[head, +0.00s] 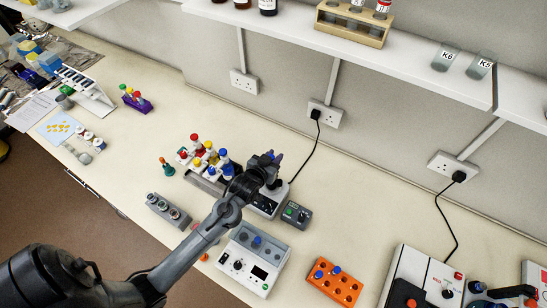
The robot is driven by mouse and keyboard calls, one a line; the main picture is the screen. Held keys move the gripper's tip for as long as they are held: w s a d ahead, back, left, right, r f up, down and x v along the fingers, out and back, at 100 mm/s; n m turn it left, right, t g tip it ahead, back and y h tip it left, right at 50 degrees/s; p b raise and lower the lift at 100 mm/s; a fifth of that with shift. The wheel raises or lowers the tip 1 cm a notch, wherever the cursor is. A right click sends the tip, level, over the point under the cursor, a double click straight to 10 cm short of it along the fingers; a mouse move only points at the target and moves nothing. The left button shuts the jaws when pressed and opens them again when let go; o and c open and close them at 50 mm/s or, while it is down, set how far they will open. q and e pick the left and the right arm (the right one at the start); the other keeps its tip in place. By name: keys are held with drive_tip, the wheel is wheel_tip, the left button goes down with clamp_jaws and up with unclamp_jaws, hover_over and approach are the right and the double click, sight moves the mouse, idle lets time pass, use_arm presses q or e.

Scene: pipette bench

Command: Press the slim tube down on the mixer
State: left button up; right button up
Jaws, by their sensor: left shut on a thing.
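My left gripper (273,161) is over the middle of the bench, directly above the mixer. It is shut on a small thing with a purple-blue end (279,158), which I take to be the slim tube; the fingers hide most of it. The mixer (266,203) is a pale box with a dark front, partly covered by my gripper and wrist. I cannot tell whether the tube touches the mixer's top. My right gripper cannot be made out.
Racks of coloured-cap tubes (203,157) stand left of the mixer. A small dark box (296,214) is close on its right. A white device (254,257) and an orange rack (334,283) are in front. A shelf (420,62) overhangs the back.

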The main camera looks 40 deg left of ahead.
use_arm(q)
drive_tip(key=shift+f+b, duration=1.6)
drive_tip(key=shift+f, duration=0.75)
drive_tip(key=shift+o, duration=0.8)
drive_tip(key=shift+c, duration=0.8)
drive_tip(key=shift+f, duration=0.3)
drive_tip(key=shift+f+b, duration=0.6)
drive_tip(key=shift+f, duration=0.25)
